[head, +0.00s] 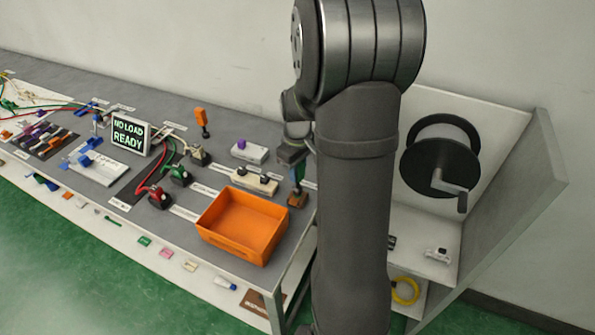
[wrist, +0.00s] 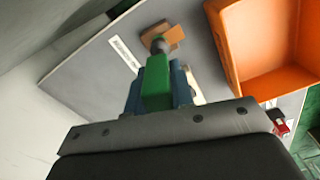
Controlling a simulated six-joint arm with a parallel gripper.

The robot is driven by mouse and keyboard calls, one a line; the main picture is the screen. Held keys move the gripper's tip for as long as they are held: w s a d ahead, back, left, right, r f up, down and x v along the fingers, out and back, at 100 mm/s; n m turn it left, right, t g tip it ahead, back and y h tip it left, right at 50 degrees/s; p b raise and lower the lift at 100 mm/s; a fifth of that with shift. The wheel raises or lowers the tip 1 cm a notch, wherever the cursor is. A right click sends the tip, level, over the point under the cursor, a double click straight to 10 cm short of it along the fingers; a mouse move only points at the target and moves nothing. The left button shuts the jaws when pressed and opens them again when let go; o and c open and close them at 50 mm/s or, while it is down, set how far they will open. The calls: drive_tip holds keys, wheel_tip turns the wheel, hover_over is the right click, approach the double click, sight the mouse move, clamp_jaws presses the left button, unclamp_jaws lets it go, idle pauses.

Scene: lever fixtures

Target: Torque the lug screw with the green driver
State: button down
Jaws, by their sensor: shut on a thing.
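The green driver (wrist: 157,82) is held between the blue fingers of my gripper (wrist: 160,92), which is shut on it. The driver's grey end points at a brown block (wrist: 168,38). In the head view the green driver (head: 299,172) is upright over the brown block (head: 298,198), right of the orange bin. I cannot tell whether its lower end is in the block or just above it. The lug screw is too small to make out.
The orange bin (head: 228,246) stands at the bench's front right. An orange driver (head: 202,121) stands upright at the back. A display (head: 130,135) reads "NO LOAD READY". White fixtures with knobs (head: 250,151) lie between the bin and wall. A cable reel (head: 440,160) is at right.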

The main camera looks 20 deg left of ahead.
drive_tip(key=shift+r, duration=2.15)
